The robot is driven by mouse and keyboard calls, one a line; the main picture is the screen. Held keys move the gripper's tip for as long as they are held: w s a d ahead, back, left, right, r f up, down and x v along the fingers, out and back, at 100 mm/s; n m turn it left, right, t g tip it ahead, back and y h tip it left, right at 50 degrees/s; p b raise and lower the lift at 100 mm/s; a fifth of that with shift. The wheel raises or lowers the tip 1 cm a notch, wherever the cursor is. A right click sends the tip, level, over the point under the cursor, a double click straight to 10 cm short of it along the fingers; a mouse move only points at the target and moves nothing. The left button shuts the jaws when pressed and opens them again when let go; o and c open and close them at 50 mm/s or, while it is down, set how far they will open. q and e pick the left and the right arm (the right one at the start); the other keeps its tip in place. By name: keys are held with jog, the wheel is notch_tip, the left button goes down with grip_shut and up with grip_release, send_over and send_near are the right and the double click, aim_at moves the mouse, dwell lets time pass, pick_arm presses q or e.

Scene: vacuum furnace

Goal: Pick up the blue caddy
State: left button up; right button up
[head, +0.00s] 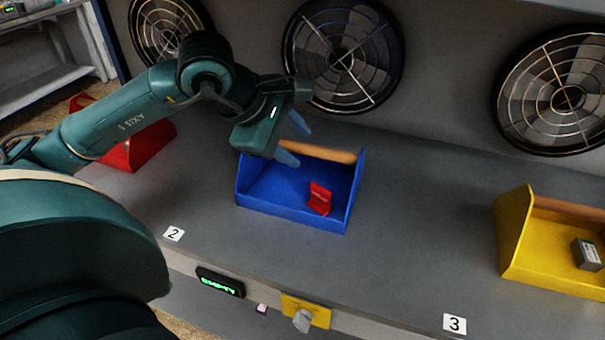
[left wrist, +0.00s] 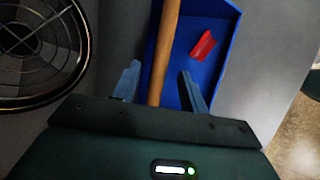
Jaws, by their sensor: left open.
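The blue caddy (head: 290,217) stands upright on the grey bench in the middle of the head view. It has a wooden bar handle (head: 322,152) along its back side. A small red item (head: 319,199) is inside the caddy. My left gripper (head: 294,141) is open over the handle's left part. In the left wrist view the handle (left wrist: 166,45) runs between the two spread fingers (left wrist: 160,86), and the caddy floor (left wrist: 184,40) shows beyond. I cannot tell whether the fingers touch the handle. My right gripper is in neither view.
A red caddy (head: 147,146) stands to the left, partly behind my left arm. A yellow caddy (head: 512,235) with a grey box (head: 586,254) in it stands at right. Round fan grilles (head: 343,55) line the back wall. The bench between blue and yellow caddies is clear.

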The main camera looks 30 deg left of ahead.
pick_arm(q)
jog(key=p+x, duration=0.1)
jog(key=x, duration=0.3)
jog(key=shift+w+d+f, duration=0.1)
jog(key=shift+w+f, duration=0.15)
grip_shut()
jog(key=shift+r, duration=0.1)
dwell(1.1)
